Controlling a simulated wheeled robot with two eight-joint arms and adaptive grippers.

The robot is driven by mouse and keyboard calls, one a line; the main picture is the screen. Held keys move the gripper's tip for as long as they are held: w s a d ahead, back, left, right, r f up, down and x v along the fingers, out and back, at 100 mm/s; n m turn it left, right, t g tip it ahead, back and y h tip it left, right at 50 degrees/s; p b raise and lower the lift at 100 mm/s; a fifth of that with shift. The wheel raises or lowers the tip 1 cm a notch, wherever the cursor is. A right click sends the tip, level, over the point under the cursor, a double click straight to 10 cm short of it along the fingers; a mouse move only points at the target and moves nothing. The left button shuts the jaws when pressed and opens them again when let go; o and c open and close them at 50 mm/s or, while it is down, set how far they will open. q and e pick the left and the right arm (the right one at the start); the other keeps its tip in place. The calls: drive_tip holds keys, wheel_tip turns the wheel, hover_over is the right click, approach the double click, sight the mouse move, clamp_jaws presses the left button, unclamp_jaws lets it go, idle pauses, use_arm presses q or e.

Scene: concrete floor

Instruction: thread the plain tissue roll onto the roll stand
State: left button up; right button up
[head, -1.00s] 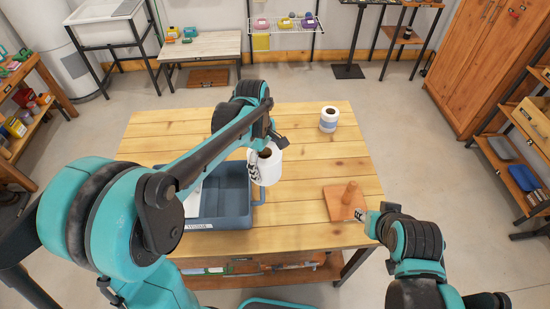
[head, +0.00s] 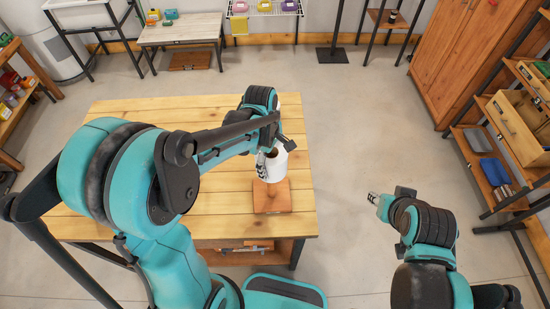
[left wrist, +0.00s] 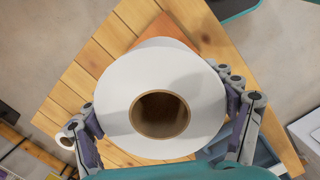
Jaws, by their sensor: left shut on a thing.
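The plain white tissue roll (head: 276,168) is held by my left gripper (head: 274,156) over the square wooden base of the roll stand (head: 272,200). In the left wrist view the roll (left wrist: 115,85) fills the middle, with a finger on either side and its brown cardboard core facing the camera. An orange-brown corner of the stand base (left wrist: 166,28) shows past the roll. The stand's peg is hidden, so I cannot tell whether any of it is inside the core. My right gripper (head: 373,198) is off the table's right side; its jaws are too small to read.
The wooden table (head: 215,198) has bare planks left of the stand. Another roll (left wrist: 68,138) shows at the left of the wrist view, and part of the blue-grey tray (left wrist: 264,157) at lower right. Shelves (head: 500,170) stand along the right, with open floor between.

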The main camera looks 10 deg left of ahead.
use_arm(q)
drive_tip(key=shift+a, duration=0.15)
drive_tip(key=shift+f, duration=0.1)
idle(0.3)
wheel_tip(320, 180, down, 12)
drive_tip(key=b, duration=1.1)
drive_tip(key=shift+f, duration=0.15)
idle(0.8)
drive_tip(key=o, duration=1.1)
drive_tip(key=r, duration=0.4)
drive_tip(key=a+r, duration=0.1)
drive_tip(key=r, duration=0.7)
drive_tip(key=shift+w+a, duration=0.15)
